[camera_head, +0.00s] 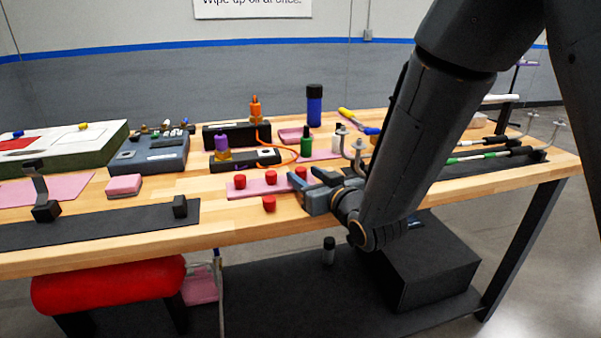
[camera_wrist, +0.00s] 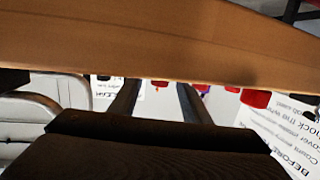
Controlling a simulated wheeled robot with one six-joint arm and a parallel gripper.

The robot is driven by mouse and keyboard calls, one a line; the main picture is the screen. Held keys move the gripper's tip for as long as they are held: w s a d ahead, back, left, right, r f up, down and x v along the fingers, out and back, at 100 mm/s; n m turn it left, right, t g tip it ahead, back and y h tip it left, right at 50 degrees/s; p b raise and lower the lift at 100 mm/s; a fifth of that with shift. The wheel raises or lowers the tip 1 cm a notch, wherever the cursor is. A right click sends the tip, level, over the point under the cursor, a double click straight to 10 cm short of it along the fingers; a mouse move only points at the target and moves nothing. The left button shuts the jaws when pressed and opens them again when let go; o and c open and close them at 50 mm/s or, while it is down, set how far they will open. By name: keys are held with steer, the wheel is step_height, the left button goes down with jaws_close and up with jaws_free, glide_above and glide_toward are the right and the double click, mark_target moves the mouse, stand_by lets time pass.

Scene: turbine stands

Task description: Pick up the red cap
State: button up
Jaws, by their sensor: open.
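Several small red caps show in the head view. One red cap (camera_head: 268,203) stands alone on bare wood near the table's front edge. Others, including one at the left (camera_head: 239,181), stand on a pink mat (camera_head: 256,190) just behind it. That view is upside down, and a red cap (camera_wrist: 256,98) shows to the right of the fingers.
The wooden table (camera_head: 232,233) carries orange- and purple-topped fixtures, a green bottle (camera_head: 306,142) and a blue bottle (camera_head: 314,108) behind the caps. A black strip (camera_head: 110,228) with small blocks lies at left. Metal-ended rods (camera_head: 485,156) lie at right. Bare wood lies left of the lone cap.

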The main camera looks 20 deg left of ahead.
mark_target(304, 174)
steer(key=x, duration=0.3)
steer(key=shift+a, duration=0.1)
jaws_close()
stand_by(0.4)
step_height(304, 174, up, 18)
stand_by(0.5)
